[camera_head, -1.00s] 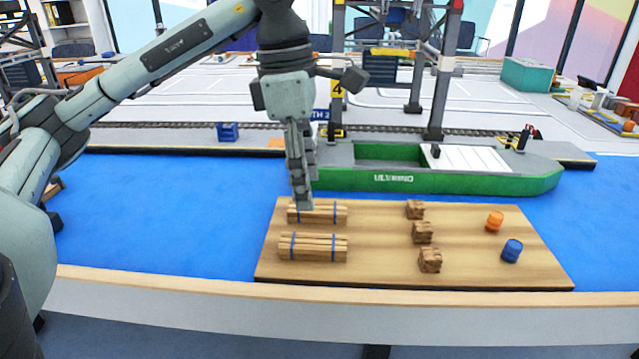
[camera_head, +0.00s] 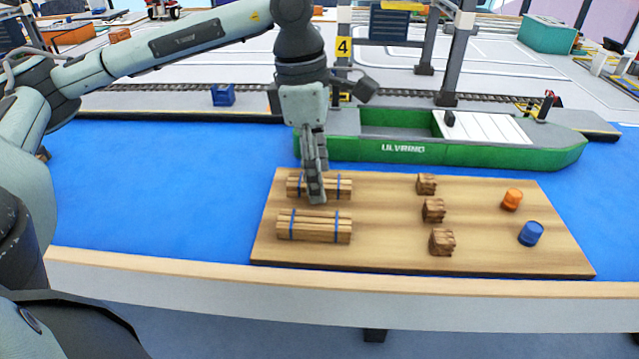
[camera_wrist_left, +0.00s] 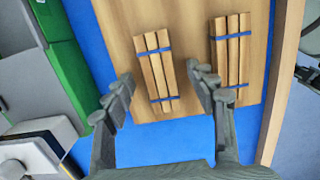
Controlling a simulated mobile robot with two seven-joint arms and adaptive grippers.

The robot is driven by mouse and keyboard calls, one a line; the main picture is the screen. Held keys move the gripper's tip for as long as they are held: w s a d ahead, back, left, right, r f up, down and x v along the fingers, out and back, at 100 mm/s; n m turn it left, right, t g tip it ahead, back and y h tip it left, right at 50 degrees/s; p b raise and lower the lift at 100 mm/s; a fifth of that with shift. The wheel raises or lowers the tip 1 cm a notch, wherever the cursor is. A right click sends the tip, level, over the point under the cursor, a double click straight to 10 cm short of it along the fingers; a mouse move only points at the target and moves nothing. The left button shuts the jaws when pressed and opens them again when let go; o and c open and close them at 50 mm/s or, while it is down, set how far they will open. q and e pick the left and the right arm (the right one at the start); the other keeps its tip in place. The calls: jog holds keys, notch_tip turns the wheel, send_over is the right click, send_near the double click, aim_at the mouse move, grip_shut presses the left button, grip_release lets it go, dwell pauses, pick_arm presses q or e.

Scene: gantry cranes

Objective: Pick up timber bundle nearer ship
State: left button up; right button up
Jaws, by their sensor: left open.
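The timber bundle nearer the ship (camera_head: 297,187) lies on the wooden board, made of light planks with blue straps. In the left wrist view this bundle (camera_wrist_left: 156,75) lies between the spread fingers. A second, similar bundle (camera_head: 313,227) lies in front of it, farther from the ship; it also shows in the left wrist view (camera_wrist_left: 231,50). My left gripper (camera_head: 317,198) is open and points down over the nearer-ship bundle, hiding part of its middle. It also shows in the left wrist view (camera_wrist_left: 161,75). I cannot tell its exact height above the bundle. My right gripper is not in view.
The green ship (camera_head: 450,151) lies behind the board (camera_head: 385,250). Several brown blocks (camera_head: 433,210), an orange barrel (camera_head: 512,199) and a blue barrel (camera_head: 531,233) stand to the right. Crane legs (camera_head: 455,60) rise behind the ship. Bare blue surface (camera_head: 150,185) lies left.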

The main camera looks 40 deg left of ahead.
pick_arm(q)
jog(key=shift+f, duration=0.1)
jog(key=shift+c, duration=0.3)
jog(key=c, duration=1.2)
